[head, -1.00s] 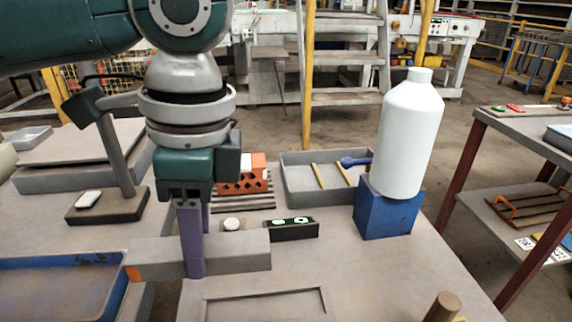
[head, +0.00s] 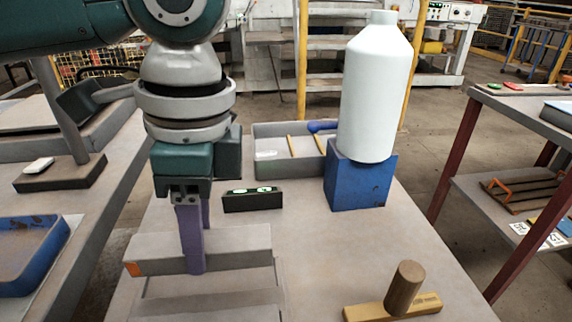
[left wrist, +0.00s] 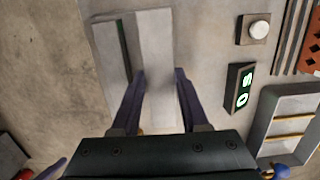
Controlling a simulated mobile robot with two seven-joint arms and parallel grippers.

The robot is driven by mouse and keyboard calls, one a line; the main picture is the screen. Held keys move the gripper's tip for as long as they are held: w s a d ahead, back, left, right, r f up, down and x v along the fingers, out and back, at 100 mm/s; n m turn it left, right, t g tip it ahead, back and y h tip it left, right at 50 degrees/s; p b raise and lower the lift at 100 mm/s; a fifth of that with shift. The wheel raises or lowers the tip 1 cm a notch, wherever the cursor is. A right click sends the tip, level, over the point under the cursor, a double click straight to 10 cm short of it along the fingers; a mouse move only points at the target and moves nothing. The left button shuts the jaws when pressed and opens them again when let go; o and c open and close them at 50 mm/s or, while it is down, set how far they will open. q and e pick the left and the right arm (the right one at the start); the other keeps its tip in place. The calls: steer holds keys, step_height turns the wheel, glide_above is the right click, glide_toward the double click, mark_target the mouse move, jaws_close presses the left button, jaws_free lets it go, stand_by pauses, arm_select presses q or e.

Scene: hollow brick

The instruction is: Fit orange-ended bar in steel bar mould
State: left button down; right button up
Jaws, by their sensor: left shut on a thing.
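My left gripper (head: 190,268) points down with its purple fingers shut on the grey bar (head: 237,245). The bar lies level, left to right, with an orange patch at its left end. The grey mould (head: 205,304) is below and just in front of the bar, and the bar hides its far part. In the left wrist view, the bar (left wrist: 156,50) runs between the fingers, and the mould (left wrist: 106,45) shows on its left with a dark gap. I cannot tell whether the bar touches the mould. My right gripper is not in view.
A black level (head: 252,201) lies behind the bar. A white bottle (head: 372,100) stands on a blue block (head: 358,182). The table middle right is clear.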

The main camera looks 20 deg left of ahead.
arm_select(q)
step_height(320, 180, down, 3)
steer(key=shift+r+b, duration=0.2)
steer(key=shift+b, duration=1.05)
steer(key=shift+r+p, duration=0.3)
steer(key=shift+p, duration=0.05)
steer(key=shift+f, duration=0.2)
steer(key=shift+f, duration=0.25)
steer(key=shift+f, duration=0.65)
steer(key=shift+c, duration=1.7)
jaws_free()
